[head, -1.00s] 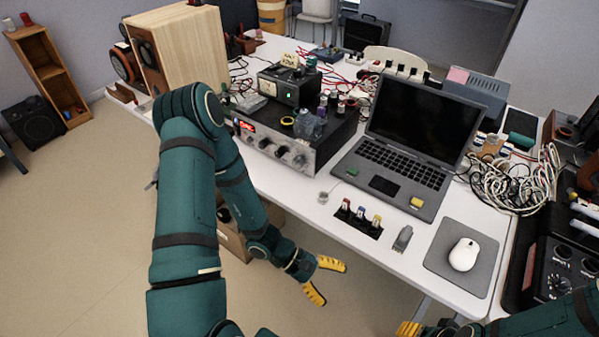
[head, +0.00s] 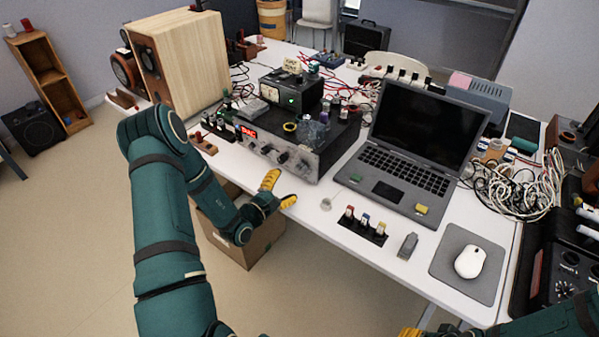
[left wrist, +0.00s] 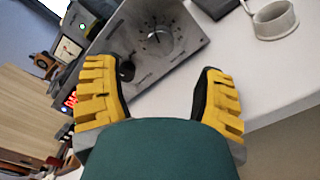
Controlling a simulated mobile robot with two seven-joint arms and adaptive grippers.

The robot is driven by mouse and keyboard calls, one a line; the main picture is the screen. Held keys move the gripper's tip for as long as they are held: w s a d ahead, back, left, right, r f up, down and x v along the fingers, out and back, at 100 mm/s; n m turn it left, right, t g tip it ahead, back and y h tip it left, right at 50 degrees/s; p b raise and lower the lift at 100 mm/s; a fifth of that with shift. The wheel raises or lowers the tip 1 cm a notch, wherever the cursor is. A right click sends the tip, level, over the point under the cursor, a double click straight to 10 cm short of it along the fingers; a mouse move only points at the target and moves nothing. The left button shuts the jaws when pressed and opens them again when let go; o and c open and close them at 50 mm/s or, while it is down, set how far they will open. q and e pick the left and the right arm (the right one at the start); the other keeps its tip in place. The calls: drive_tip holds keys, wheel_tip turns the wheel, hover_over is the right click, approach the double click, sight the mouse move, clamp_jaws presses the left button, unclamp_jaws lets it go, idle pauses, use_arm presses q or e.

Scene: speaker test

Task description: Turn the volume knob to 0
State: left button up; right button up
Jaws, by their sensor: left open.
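The amplifier (head: 322,160) is a dark box with a silver front panel, several dark knobs and a red lit display, on the white table's front edge. A knob with a dial scale (head: 302,166) sits at the panel's right end; it also shows in the left wrist view (left wrist: 157,39). A smaller dark knob (left wrist: 127,70) is beside it. I cannot read which is the volume knob. My left gripper (head: 280,190) is open and empty in front of the panel, apart from the knobs. Only a yellow fingertip of my right gripper (head: 410,332) shows at the bottom edge.
A laptop (head: 412,150) stands right of the amplifier. Small switches (head: 365,225), a grey mouse mat (head: 445,262) and tangled cables (head: 525,185) lie further right. A wooden speaker (head: 190,55) stands behind left. A cardboard box (head: 255,245) is below the table edge.

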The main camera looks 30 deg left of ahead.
sight(299, 171)
use_arm(q)
drive_tip(key=w, duration=0.5)
drive_tip(key=w+b, duration=0.1)
drive_tip(key=w, duration=0.2)
drive_tip(key=shift+d, duration=0.3)
drive_tip(key=c, duration=1.2)
